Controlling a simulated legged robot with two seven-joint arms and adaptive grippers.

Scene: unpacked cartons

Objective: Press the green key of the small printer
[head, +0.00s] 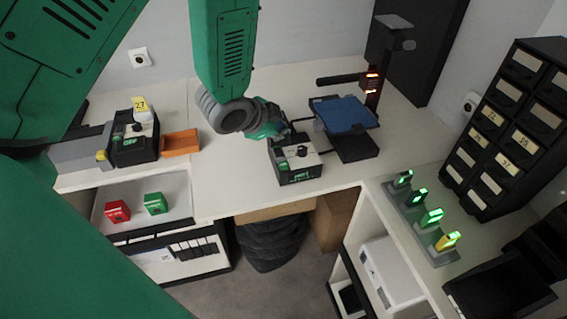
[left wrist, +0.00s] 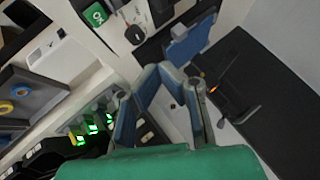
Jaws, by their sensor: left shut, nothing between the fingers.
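A green key (head: 155,203) with a pale marking lies beside a red key (head: 117,211) on the white top of a low white and black unit (head: 180,220) at the left front, which looks like the small printer. A green key reading OK shows at the top of the left wrist view (left wrist: 95,14). My left gripper (head: 277,130) is shut and empty, above and behind a black-and-white device with a knob (head: 297,158), to the right of the green key and well apart from it. Its fingers also show in the left wrist view (left wrist: 153,72). My right gripper is not in view.
A scale-like stand with a blue plate (head: 345,113) is right of my gripper. An orange tray (head: 181,142) and a device labelled 27 (head: 135,145) stand at the left. Lit green handhelds (head: 431,217) and a drawer rack (head: 510,135) are at the right.

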